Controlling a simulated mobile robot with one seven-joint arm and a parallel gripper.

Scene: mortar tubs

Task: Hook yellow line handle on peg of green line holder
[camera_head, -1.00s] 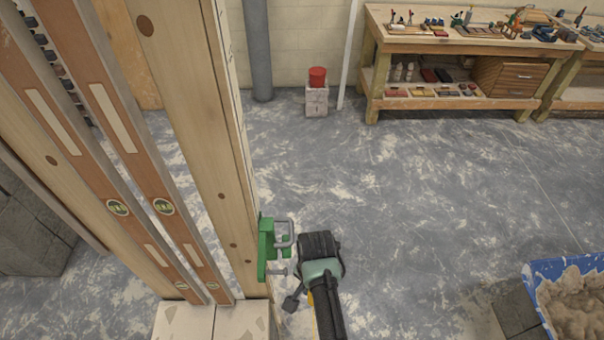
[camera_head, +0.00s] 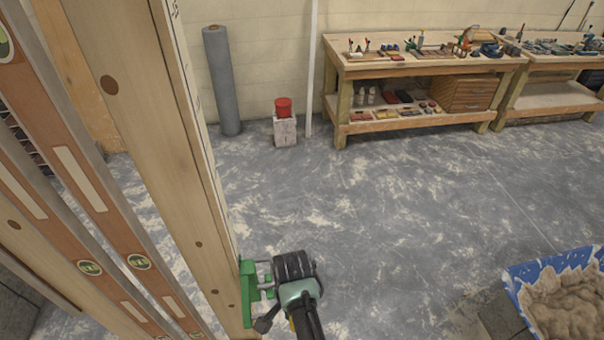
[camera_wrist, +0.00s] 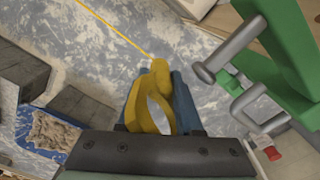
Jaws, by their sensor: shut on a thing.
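The yellow line handle (camera_wrist: 140,112) is a ring-shaped piece held in my gripper (camera_wrist: 160,100), which is shut on it. A yellow line (camera_wrist: 112,28) runs from the handle to the upper left in the wrist view. The green line holder (camera_head: 248,290) is fixed to the wooden post. Its grey peg (camera_wrist: 232,50) with a wide round end shows right of the handle, apart from it in that view. A grey bent bar (camera_wrist: 258,108) sits below the peg on the holder.
The wooden post (camera_head: 150,120) and spirit levels (camera_head: 100,190) stand at the left. A blue tub of mortar (camera_head: 562,300) is at the lower right. A workbench (camera_head: 430,65) stands at the back. Open floor (camera_head: 400,210) lies between.

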